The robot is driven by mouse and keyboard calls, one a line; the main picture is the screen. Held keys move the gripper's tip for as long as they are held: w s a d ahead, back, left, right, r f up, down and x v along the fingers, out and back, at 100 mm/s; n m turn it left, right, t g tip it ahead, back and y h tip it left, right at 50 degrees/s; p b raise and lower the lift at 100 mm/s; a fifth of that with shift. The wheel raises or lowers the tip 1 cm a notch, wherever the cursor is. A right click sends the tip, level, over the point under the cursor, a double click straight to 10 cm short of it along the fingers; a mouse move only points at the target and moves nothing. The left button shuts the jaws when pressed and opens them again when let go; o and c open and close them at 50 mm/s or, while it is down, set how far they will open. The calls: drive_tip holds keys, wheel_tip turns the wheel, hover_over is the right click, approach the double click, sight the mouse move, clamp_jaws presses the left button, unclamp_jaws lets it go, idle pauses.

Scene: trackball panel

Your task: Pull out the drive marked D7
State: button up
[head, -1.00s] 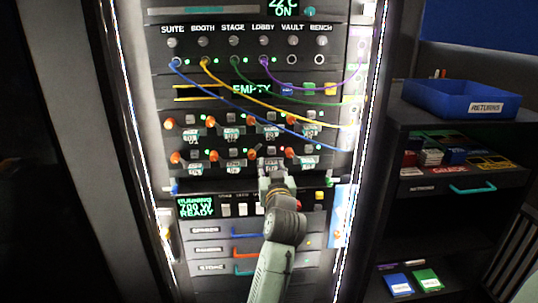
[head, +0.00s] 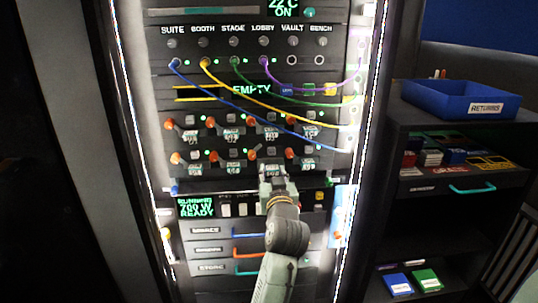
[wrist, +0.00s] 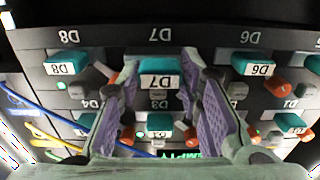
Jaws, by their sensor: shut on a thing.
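The D7 drive (wrist: 160,72) has a teal front with a white label reading D7. It shows upside down in the wrist view, between the two purple-padded fingers of my gripper (wrist: 160,102). My gripper is shut on it. In the head view, my gripper (head: 273,182) is at the lower drive row, and the D7 label (head: 271,170) shows just above the fingertips. D7 looks slightly forward of its neighbours, D8 (wrist: 70,62) and D6 (wrist: 252,64). My fingers hide parts of its sides.
Drives with orange-tipped levers sit closely on both sides and in the row above. Blue, yellow, green and purple cables (head: 300,124) hang across the panel. A blue RETURNS tray (head: 430,100) stands on a shelf unit at right.

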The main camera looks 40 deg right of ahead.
drive_tip(key=shift+v, duration=2.7)
drive_tip(key=shift+s, duration=0.1)
drive_tip(key=v, duration=0.7)
drive_tip(key=shift+s+a+p, duration=0.25)
drive_tip(key=shift+p, duration=0.1)
drive_tip(key=shift+s, duration=0.1)
